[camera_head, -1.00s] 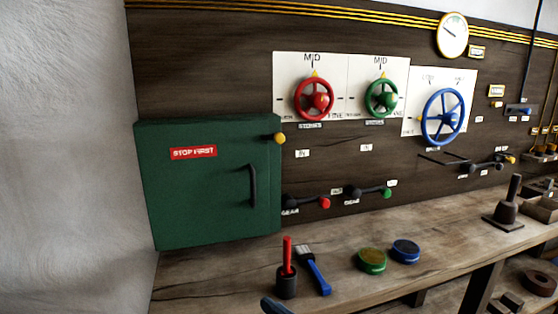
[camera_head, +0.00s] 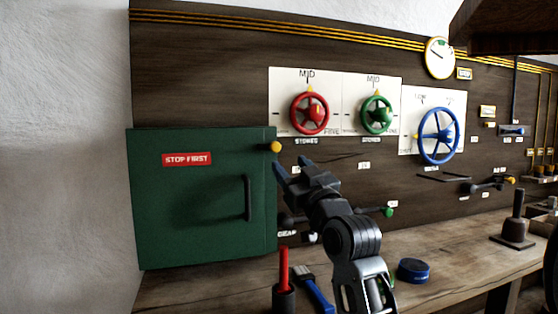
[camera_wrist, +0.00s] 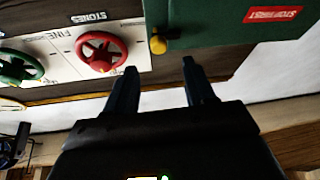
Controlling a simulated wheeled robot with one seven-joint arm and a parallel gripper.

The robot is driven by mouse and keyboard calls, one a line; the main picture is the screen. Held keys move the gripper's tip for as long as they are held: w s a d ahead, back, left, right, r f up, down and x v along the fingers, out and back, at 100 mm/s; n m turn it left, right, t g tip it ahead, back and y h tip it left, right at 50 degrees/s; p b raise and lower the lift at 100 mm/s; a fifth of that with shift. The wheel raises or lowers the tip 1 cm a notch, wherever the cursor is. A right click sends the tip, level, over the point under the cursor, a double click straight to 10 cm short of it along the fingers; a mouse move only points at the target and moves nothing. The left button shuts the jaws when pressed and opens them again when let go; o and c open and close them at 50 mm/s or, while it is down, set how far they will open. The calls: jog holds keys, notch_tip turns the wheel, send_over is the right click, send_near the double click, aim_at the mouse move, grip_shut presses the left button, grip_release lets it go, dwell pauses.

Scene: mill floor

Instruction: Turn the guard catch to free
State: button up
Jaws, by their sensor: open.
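The guard catch, a small yellow knob (camera_head: 275,147), sits at the upper right edge of the closed green guard box (camera_head: 190,210). In the wrist view the yellow knob (camera_wrist: 158,45) is just beyond the gap between my fingertips, apart from them. My gripper (camera_head: 289,166) is open and empty, just below and right of the knob in the head view. In the wrist view my gripper (camera_wrist: 159,66) shows two dark fingers spread apart. The box has a red "STOP FIRST" label (camera_head: 187,159) and a dark vertical handle (camera_head: 248,198).
A red handwheel (camera_head: 309,113), a green handwheel (camera_head: 376,115) and a blue handwheel (camera_head: 438,136) stand out from the board to the right. A red-handled tool in a pot (camera_head: 284,297), a blue brush (camera_head: 315,292) and a blue tin (camera_head: 413,271) are on the bench.

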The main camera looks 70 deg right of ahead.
aim_at(277, 148)
jog(key=p+x, duration=0.1)
jog(key=x, duration=0.7)
jog(key=shift+s, duration=0.1)
jog(key=shift+c, duration=0.3)
grip_shut()
